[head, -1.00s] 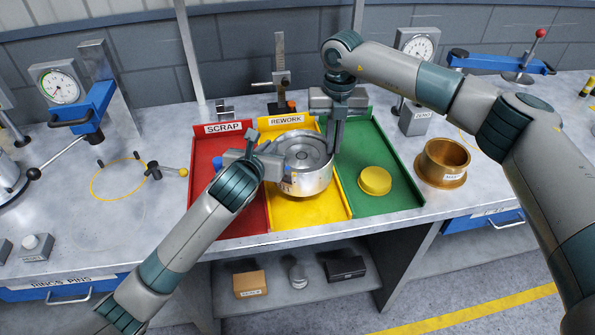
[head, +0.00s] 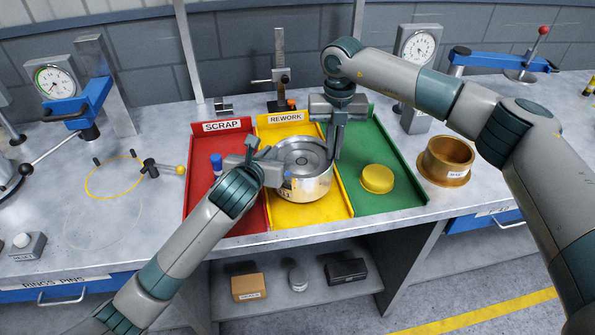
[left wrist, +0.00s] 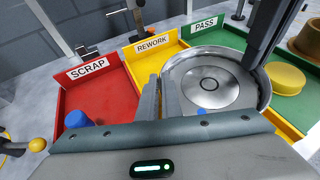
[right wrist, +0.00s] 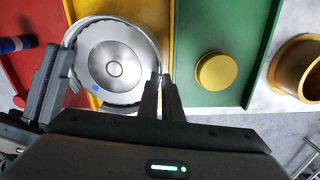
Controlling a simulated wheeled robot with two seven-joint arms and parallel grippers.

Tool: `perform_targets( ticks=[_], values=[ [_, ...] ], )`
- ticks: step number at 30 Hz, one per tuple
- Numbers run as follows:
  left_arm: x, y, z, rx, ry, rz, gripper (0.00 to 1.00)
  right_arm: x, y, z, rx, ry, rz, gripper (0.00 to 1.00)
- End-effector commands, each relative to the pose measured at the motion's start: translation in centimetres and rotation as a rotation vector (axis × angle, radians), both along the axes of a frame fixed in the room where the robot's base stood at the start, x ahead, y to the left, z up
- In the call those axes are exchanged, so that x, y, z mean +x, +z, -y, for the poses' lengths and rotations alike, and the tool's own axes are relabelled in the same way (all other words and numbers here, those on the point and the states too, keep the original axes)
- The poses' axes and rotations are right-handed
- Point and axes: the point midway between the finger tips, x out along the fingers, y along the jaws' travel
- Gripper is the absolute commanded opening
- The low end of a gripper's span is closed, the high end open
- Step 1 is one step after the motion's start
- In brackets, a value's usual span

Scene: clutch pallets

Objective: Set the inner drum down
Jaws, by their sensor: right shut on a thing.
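The inner drum, a round silver metal drum (head: 303,182) with a stepped disc inside, is upright over the yellow REWORK tray (head: 297,216). I cannot tell whether its base touches the tray floor. It also shows in the left wrist view (left wrist: 212,82) and right wrist view (right wrist: 115,68). My right gripper (head: 333,155) points down at the drum's right rim and is shut on it; its fingers also show in the right wrist view (right wrist: 160,85). My left gripper (head: 268,165) is at the drum's left side, fingers slightly apart, one close beside the wall.
The red SCRAP tray (head: 200,205) holds a blue cylinder (head: 216,163). The green PASS tray (head: 395,195) holds a yellow round part (head: 377,179). A bronze ring (head: 446,160) stands to the right. A gauge stand (head: 281,85) is behind the REWORK tray.

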Motion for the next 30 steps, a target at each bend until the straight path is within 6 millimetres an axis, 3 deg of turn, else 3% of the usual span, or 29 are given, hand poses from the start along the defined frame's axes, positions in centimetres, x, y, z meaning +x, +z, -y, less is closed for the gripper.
perform_targets(
  ticks=[11,14,30],
  values=[
    [0.1,-1.2,-0.2,0.001,0.002,0.005,0.00,0.3,-1.0,0.3,-0.001,-0.008,0.009,0.00],
    [0.0,-1.5,-0.2,0.004,0.003,-0.004,0.24,0.2,-1.2,0.3,-0.003,-0.007,0.005,0.24],
    [-0.9,-0.9,-0.3,0.001,0.001,0.000,0.24,0.0,-1.3,0.0,-0.001,-0.001,0.001,0.24]
  ],
)
